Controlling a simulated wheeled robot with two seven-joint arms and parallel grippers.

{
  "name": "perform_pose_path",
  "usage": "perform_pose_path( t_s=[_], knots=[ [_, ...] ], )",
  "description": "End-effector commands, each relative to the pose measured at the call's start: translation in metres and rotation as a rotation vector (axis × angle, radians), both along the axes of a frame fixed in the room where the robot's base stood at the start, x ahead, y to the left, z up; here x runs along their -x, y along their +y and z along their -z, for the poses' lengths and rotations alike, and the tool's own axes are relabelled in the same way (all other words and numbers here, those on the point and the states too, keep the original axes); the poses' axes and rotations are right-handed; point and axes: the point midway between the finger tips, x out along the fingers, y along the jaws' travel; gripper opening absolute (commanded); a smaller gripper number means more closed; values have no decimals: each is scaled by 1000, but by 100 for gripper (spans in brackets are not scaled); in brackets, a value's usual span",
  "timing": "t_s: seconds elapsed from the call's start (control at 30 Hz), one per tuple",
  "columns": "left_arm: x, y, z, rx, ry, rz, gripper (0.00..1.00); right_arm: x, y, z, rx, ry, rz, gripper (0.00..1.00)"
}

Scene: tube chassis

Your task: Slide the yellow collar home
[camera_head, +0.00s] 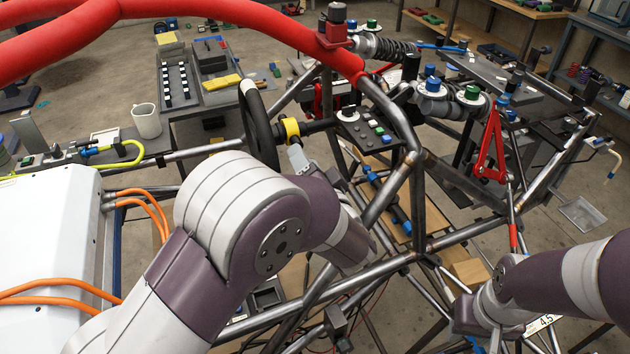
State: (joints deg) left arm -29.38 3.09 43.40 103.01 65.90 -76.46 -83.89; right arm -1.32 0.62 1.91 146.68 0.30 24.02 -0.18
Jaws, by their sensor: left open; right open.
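The yellow collar (291,130) is a short ring around the black steering shaft (318,127), just right of the dark steering wheel (258,125). Whether it touches the part beside it is too small to tell. My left gripper (297,157) shows as a light grey finger just below the collar; the rest is hidden behind my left forearm. It is open, and I cannot tell whether it touches the collar. My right gripper (490,325) is low at the right, by the frame tubes, far from the collar. It is open, with its fingers only partly visible.
Steel chassis tubes (400,180) cross the middle, with a thick red padded bar (240,14) above. A black switch panel (368,131) stands right of the shaft.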

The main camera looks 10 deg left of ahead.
Motion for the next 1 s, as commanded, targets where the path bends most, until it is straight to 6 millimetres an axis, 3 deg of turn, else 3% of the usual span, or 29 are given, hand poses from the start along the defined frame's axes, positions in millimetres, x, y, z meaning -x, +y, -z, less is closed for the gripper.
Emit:
perform_pose_path(
  t_s=[0.2, 0.4, 0.87, 1.0],
  knots=[
    [47, -31, 1, 0, 0, 4, 48, 0, 0, 4, 0, 0, 0, 43],
    [65, -42, 0, 1, -1, 0, 48, 0, 0, 5, 0, 0, 0, 43],
    [66, -42, 0, 5, 0, 2, 48, 0, 0, 4, 0, 0, 0, 43],
    [42, -44, 6, 190, 31, 130, 48, 0, 0, -2, 0, 0, 0, 43]
  ],
)
